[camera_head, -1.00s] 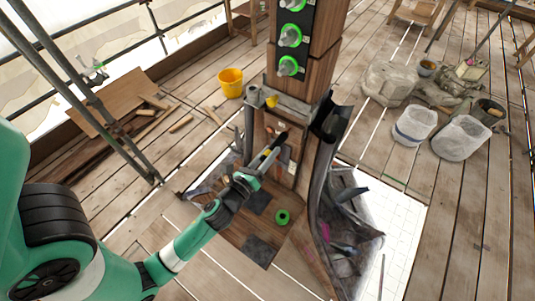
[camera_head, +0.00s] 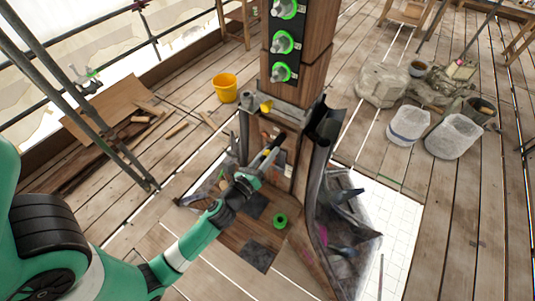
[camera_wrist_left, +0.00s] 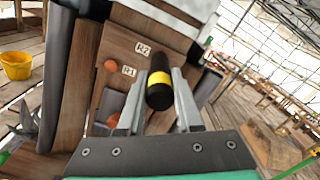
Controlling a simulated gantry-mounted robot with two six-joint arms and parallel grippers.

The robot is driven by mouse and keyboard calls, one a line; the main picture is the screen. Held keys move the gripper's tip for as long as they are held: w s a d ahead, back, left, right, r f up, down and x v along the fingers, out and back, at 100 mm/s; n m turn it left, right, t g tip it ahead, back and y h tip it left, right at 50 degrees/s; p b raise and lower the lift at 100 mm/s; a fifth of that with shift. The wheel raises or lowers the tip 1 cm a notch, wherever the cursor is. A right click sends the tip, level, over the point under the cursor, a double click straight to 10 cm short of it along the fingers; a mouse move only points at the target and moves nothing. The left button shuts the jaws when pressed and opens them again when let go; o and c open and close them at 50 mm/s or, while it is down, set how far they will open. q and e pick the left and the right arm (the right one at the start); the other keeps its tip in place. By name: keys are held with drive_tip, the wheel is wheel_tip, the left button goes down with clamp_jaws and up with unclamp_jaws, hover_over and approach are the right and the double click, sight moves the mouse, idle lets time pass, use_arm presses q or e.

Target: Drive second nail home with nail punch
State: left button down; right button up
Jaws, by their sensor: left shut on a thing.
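My left gripper (camera_head: 260,167) is shut on the nail punch (camera_head: 273,146), a dark rod with a yellow band. In the left wrist view the punch (camera_wrist_left: 159,88) sits between the two grey fingers, its black end toward the camera. The punch points at the lower face of the wooden post (camera_wrist_left: 190,45). Small labels R1 (camera_wrist_left: 128,70) and R2 (camera_wrist_left: 143,48) are on the wood, with round orange-brown spots beside them. I cannot make out the second nail or whether the punch tip touches it. My right gripper is not in view.
Dark bent metal sheets (camera_head: 322,125) flank the post on the right. A green ring (camera_head: 280,221) lies on the boards at its foot. A yellow bucket (camera_head: 225,87) stands behind left.

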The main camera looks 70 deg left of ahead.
use_arm(q)
drive_tip(key=shift+s, duration=0.1)
drive_tip(key=b+v, duration=0.2)
drive_tip(key=v, duration=0.4)
drive_tip(key=shift+s+d, duration=0.25)
drive_tip(key=shift+d, duration=0.05)
drive_tip(key=shift+r, duration=0.1)
